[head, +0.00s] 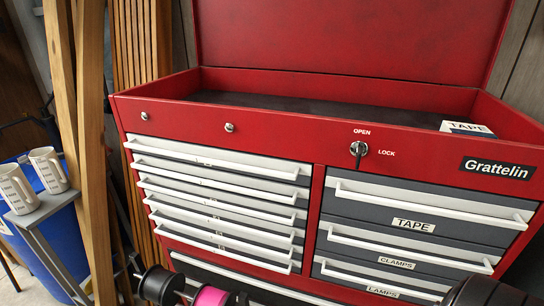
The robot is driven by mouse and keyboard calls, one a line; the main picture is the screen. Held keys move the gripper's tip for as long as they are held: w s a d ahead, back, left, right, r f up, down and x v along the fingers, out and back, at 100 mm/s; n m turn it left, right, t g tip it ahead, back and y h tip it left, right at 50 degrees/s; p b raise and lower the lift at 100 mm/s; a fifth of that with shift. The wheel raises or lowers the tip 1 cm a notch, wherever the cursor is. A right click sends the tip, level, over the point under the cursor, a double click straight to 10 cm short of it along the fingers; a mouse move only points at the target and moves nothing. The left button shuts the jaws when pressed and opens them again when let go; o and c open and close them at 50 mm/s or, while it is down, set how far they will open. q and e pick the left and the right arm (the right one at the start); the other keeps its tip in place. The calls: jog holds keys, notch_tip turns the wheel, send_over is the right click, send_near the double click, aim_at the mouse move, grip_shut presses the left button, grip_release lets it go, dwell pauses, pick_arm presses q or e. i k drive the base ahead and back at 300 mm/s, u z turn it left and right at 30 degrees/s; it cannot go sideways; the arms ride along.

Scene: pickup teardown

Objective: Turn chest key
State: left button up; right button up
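The red tool chest (230,121) fills the middle and right, with its lid (350,35) raised. A round silver lock (355,148) sits on its front panel, with a small dark key (358,160) at it, hanging down. The word OPEN (362,132) is printed above the lock and LOCK (387,154) to its right. The key is too small to tell its exact turn. Neither gripper can be made out in the head view, and nothing touches the key.
White-handled drawers (225,180) appear shut; the right ones are labelled TAPE, CLAMPS and LAMPS. A TAPE box (468,128) lies in the open top. Wooden planks (85,150), white measuring cups (47,170) and a blue bin (30,235) stand left. A pink roll (210,296) shows at the bottom.

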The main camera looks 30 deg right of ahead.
aim_at(359, 151)
jog(key=u, duration=0.55)
jog(key=k, duration=2.25)
jog(key=z, duration=1.55)
jog(key=i, duration=0.5)
jog(key=z, duration=0.1)
